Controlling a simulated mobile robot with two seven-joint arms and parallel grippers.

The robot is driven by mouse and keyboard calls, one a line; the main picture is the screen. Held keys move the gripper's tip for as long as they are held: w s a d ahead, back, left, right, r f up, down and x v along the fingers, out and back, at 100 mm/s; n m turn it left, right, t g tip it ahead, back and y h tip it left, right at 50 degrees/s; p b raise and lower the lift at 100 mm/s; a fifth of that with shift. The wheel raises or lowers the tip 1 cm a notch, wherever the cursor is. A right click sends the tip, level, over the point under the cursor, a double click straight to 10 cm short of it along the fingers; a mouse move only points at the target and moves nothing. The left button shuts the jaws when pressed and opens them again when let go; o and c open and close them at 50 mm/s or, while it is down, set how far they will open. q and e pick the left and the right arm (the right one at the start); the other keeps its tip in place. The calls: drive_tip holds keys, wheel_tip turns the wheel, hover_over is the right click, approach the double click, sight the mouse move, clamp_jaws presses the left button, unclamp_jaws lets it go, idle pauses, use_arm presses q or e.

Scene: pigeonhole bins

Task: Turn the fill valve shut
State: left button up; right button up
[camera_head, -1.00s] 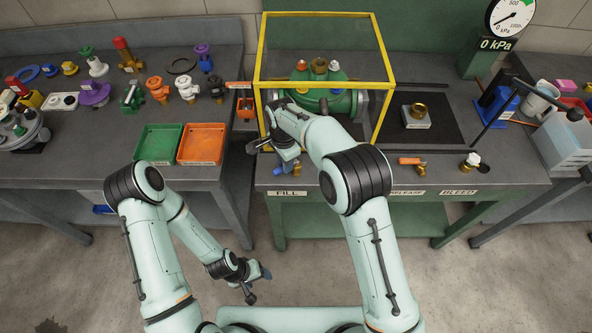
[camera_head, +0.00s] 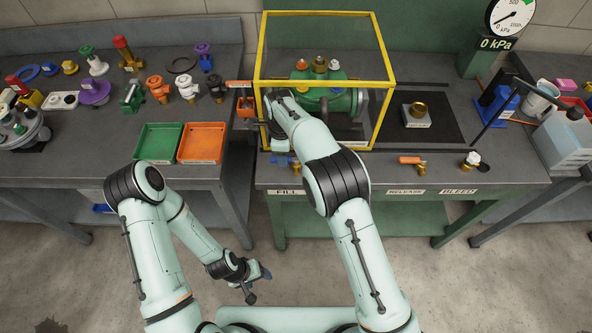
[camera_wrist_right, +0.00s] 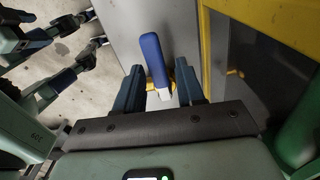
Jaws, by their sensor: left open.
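In the right wrist view the blue handle (camera_wrist_right: 154,59) shows between the two fingers of my right gripper (camera_wrist_right: 160,88), with a gap on both sides. That gripper is open and holds nothing; whether the handle is at fingertip depth I cannot tell. My left gripper (camera_head: 258,284) is open and empty, low over the floor.
A yellow-framed guard (camera_head: 388,110) around a green pump body stands just behind the valve. The orange-handled release valve (camera_head: 411,160) and white-topped bleed valve (camera_head: 471,160) sit to the right. The gauge (camera_head: 511,15) reads 0 kPa. Green (camera_head: 137,151) and orange (camera_head: 222,152) trays lie left.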

drive_tip(key=shift+r, duration=2.95)
drive_tip(key=shift+r, duration=0.1)
wheel_tip(320, 180, up, 13)
drive_tip(key=shift+r, duration=0.1)
